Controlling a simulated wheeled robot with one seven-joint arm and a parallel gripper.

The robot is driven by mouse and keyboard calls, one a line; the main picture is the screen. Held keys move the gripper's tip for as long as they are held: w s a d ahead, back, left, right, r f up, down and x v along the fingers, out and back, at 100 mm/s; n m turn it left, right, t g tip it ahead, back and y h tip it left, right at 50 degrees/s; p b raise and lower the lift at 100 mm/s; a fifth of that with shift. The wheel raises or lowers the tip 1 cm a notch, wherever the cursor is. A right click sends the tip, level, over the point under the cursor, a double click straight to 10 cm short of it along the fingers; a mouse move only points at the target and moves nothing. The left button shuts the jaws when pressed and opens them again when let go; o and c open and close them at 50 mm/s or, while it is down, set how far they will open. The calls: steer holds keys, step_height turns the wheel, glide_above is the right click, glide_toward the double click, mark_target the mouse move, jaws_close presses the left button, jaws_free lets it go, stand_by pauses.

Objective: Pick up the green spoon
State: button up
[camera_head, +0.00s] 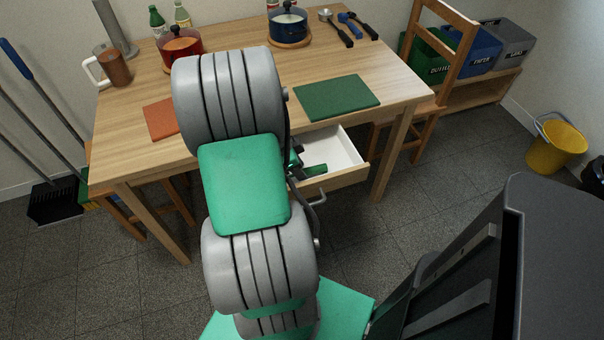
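A drawer (346,176) under the table's front edge is open, with a white inside. A small green thing (316,170), possibly part of the green spoon, shows in the drawer just right of my arm. Its other end is hidden behind the arm. My grey and green arm reaches forward over the drawer and covers its left part. Dark parts at the end of my arm, likely my gripper (296,160), show at the drawer's left side, close to the green thing. The fingers are mostly hidden, so I cannot tell whether they are open or touching it.
The wooden table (240,95) carries a red pot (181,47), a blue pot (289,25), a brown mug (113,68), a green mat (336,97) and an orange mat (160,119). Utensils (348,28) lie at the back. A chair (440,50) stands right; a yellow bucket (556,147) is beyond.

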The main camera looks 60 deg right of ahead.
jaws_close()
stand_by(0.5)
